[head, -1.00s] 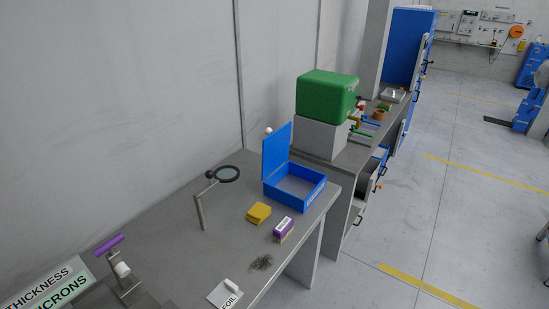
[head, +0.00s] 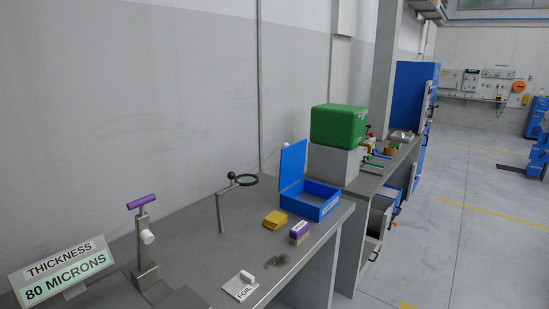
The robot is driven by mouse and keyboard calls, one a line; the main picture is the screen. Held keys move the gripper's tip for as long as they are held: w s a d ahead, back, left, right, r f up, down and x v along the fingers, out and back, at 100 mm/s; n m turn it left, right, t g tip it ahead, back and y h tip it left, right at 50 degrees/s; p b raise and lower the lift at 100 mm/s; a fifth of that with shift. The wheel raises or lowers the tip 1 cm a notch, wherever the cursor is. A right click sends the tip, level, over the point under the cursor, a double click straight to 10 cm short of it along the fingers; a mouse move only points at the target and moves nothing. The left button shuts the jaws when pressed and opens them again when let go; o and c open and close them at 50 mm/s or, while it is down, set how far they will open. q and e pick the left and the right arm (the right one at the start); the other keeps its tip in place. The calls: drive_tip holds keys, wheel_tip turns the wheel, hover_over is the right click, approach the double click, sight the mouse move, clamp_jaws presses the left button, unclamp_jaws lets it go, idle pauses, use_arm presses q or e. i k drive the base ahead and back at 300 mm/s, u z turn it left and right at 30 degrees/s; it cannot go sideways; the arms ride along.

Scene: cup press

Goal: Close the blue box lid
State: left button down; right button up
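The blue box (head: 318,208) stands on the grey workbench near its far right end. Its blue lid (head: 293,164) is open and stands up, leaning slightly back, on the left side of the box. The inside of the box looks empty, though its near wall hides part of the floor. Neither of my grippers shows in the head view.
On the grey bench (head: 200,245) are a magnifier on a stand (head: 240,185), yellow pads (head: 275,220), a purple-and-white box (head: 299,232), dark shavings (head: 277,261), a foil card (head: 240,288) and a purple-handled press (head: 146,240). Open floor lies right.

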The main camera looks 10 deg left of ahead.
sight(293, 156)
drive_tip(key=z, duration=0.55)
drive_tip(key=i, duration=1)
drive_tip(key=z, duration=0.15)
